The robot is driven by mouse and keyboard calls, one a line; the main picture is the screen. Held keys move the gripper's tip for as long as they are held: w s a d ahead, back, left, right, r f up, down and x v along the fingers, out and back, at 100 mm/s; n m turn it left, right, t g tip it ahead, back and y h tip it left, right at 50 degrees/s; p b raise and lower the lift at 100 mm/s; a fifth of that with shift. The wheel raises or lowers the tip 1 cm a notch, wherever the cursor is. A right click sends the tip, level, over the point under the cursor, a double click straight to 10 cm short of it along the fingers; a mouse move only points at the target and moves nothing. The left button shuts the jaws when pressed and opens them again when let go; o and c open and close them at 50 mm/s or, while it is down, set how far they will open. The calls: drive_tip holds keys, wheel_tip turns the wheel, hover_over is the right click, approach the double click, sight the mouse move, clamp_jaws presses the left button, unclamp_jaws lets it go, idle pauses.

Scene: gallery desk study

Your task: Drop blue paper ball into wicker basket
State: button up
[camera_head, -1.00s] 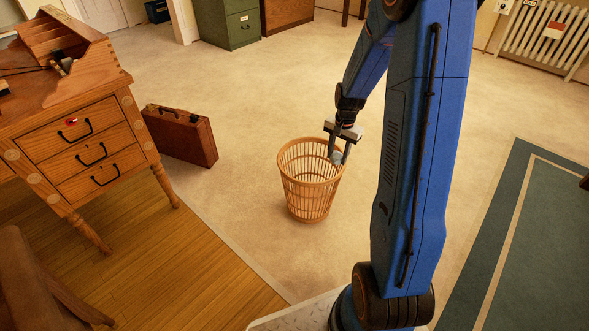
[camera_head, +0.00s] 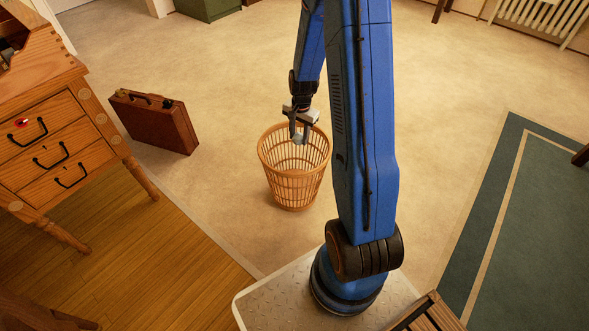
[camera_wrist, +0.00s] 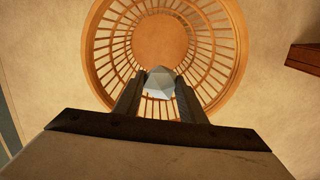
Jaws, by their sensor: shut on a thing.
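The wicker basket (camera_head: 294,180) stands upright on the pale carpet, open at the top. My gripper (camera_head: 298,137) points down over the basket's mouth and is shut on the blue paper ball (camera_head: 298,139), a small pale blue-grey faceted ball. In the wrist view the ball (camera_wrist: 160,82) sits between the two fingertips. The basket's round rim and slatted wall (camera_wrist: 96,50) surround it in that view, and the basket's floor shows behind it. The ball appears near the mouth; its exact height against the rim is hard to tell.
A brown briefcase (camera_head: 155,122) stands on the carpet left of the basket. A wooden desk with drawers (camera_head: 55,150) is at the far left. A green rug (camera_head: 530,220) lies at the right. The carpet around the basket is clear.

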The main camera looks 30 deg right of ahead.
drive_tip(key=shift+f, duration=1.15)
drive_tip(key=o, duration=1.1)
drive_tip(key=shift+r, duration=0.1)
drive_tip(key=shift+s+d+r, duration=0.1)
drive_tip(key=shift+s+r, duration=0.05)
drive_tip(key=shift+r, duration=2.7)
drive_tip(key=shift+s+d+r, duration=0.1)
drive_tip(key=shift+r, duration=2.8)
drive_tip(key=shift+s+r, duration=0.15)
drive_tip(key=shift+r, duration=2.7)
